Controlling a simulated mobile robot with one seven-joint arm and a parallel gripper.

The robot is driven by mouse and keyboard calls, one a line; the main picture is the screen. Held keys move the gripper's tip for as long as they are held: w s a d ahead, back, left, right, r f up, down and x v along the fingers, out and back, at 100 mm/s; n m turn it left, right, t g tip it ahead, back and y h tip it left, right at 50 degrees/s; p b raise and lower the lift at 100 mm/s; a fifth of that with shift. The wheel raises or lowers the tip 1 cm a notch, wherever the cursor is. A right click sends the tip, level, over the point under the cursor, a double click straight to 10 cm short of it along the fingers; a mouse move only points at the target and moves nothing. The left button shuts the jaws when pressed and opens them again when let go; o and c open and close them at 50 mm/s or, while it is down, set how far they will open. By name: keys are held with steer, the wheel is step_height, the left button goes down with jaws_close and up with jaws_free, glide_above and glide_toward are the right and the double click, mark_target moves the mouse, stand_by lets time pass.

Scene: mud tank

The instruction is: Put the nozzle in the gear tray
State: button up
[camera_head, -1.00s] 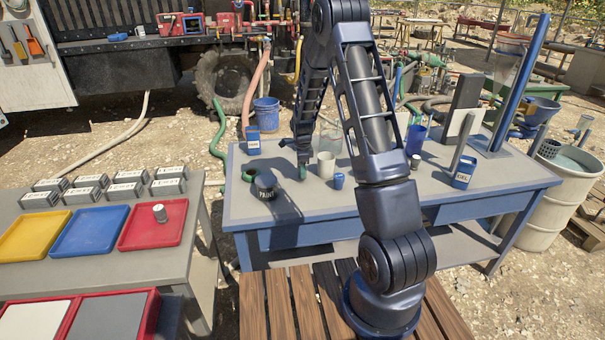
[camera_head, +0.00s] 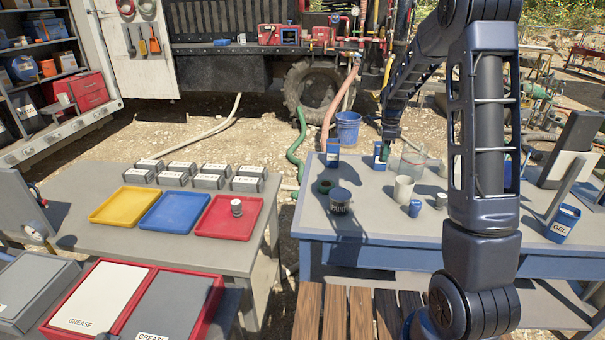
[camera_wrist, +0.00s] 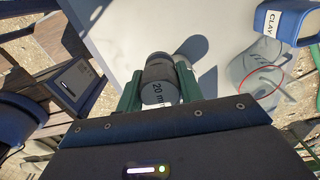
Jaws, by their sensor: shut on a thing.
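The nozzle, a grey cylinder marked "20 m…" (camera_wrist: 158,72), sits between the green fingers of my gripper (camera_wrist: 159,88) in the wrist view. My gripper is shut on it. In the head view my gripper (camera_head: 387,143) is at the back of the blue work table, by a blue box; the nozzle cannot be made out there. On the left table lie a yellow tray (camera_head: 124,206), a blue tray (camera_head: 177,212) and a red tray (camera_head: 215,229). I read no label on them, so I cannot tell which is the gear tray.
A small metal cylinder (camera_head: 236,207) stands in the red tray. A gap separates the tables. The yellow and blue trays are empty.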

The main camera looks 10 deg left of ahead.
steer(key=shift+a, duration=0.1)
steer(key=w+a+r+n, duration=0.1)
steer(key=w+a+n, duration=0.15)
steer(key=a, duration=1.15)
steer(key=w+a+n, duration=0.1)
steer(key=a+n, duration=0.3)
steer(key=a, duration=0.9)
steer(key=w+a+r+n, duration=0.1)
steer(key=a+n, duration=0.2)
steer(key=a, duration=1.1)
steer(key=s+a+n, duration=0.2)
steer(key=s+a, duration=0.2)
steer(key=a, duration=0.6)
steer(key=s+a+n, duration=0.2)
steer(key=s+a, duration=0.3)
steer(key=a, duration=0.5)
steer(key=s+a+f+n, duration=0.2)
steer(key=s+a+n, duration=0.3)
steer(key=s+a, duration=1.35)
steer(key=f, duration=1.9)
steer(key=shift+w+a+f, duration=0.15)
steer(key=shift+w+a, duration=0.1)
steer(key=shift+a, duration=0.15)
steer(key=shift+f, duration=0.1)
steer(key=o, duration=1)
steer(key=shift+c, duration=0.2)
steer(key=shift+o, duration=0.2)
